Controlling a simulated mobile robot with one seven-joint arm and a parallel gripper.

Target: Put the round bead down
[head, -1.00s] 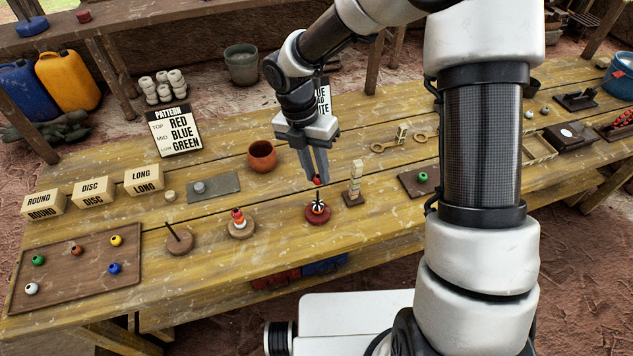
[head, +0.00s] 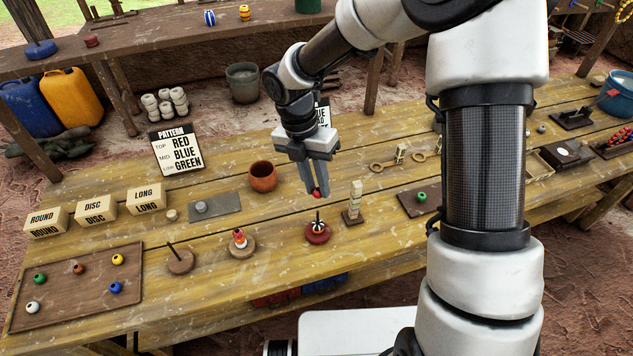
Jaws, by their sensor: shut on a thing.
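My gripper (head: 316,190) is shut on a small red round bead (head: 318,194), seen low between its fingertips. The bead hangs in the air just above the dark peg of a round red stand (head: 318,239). A black-and-white bead (head: 317,227) sits on that stand, with the peg showing above it. The bead in my gripper is apart from that stand; the fingers partly cover it. To the left, a round wooden stand (head: 243,252) carries a small stack with orange and white parts (head: 239,240). A bare-pegged wooden stand (head: 180,262) is farther left.
A brown tray (head: 75,300) with several coloured beads lies at the left. A clay cup (head: 263,176) stands behind the stands. A slim upright block stack (head: 355,200) is close right of my gripper. A pattern sign (head: 178,150) stands at the back.

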